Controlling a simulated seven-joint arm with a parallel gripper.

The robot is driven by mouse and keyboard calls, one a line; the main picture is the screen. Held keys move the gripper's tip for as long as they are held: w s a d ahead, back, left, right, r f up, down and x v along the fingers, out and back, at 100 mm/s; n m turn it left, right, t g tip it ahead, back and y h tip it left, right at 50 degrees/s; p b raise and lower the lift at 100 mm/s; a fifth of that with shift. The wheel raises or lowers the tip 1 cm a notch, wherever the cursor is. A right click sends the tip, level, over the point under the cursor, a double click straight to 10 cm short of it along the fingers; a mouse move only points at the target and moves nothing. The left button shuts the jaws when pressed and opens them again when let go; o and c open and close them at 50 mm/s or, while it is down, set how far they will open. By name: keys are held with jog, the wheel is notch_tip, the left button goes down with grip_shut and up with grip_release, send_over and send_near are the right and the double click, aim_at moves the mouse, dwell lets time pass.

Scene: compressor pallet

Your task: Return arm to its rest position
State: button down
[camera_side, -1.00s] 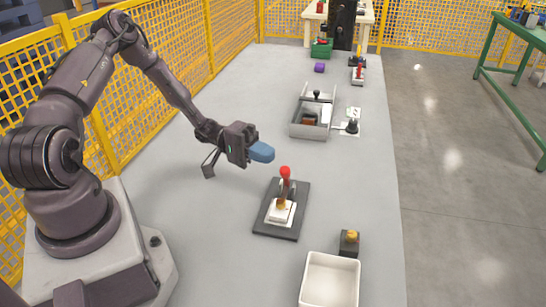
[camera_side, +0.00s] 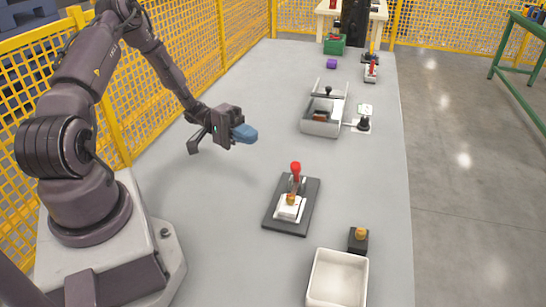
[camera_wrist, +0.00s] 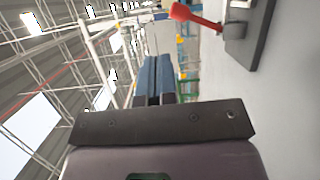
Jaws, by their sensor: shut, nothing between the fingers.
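My gripper (camera_side: 245,133) hangs in the air above the left half of the grey table. Its blue fingers are shut and hold nothing. They point toward the right in the side view. In the wrist view the blue fingers (camera_wrist: 154,75) lie close together with nothing between them. My arm reaches out from its base at the left, bent at the elbow. The red-handled toggle clamp (camera_side: 294,185) on its dark plate stands on the table, to the right of and below the gripper, apart from it. Its red handle also shows in the wrist view (camera_wrist: 190,15).
A white bin (camera_side: 338,280) and a dark block with a yellow button (camera_side: 358,240) are at the near right. A grey open box (camera_side: 322,125) and a black knob on a white plate (camera_side: 364,124) stand farther back. A yellow mesh fence (camera_side: 180,70) runs along the left.

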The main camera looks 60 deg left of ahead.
jog(key=s+d+n+g+y, duration=0.1)
jog(key=s+d+n+g, duration=0.1)
jog(key=s+g, duration=0.2)
jog(key=s+d+r+m+y, duration=0.2)
jog(key=s+d+r+y, duration=0.1)
jog(key=r+y, duration=0.2)
jog(key=s+d+r+m+t+y, duration=0.1)
jog(key=s+d+r+m+y, duration=0.2)
jog(key=r, duration=0.7)
jog(key=s+d+r+m+y, duration=0.3)
jog(key=s+d+r+y, duration=0.1)
jog(key=r, duration=0.4)
jog(key=d+y, duration=0.1)
jog(key=y, duration=0.1)
jog(key=shift+t+y, duration=0.3)
jog(key=c, duration=1.8)
grip_release()
jog(key=shift+r, duration=0.1)
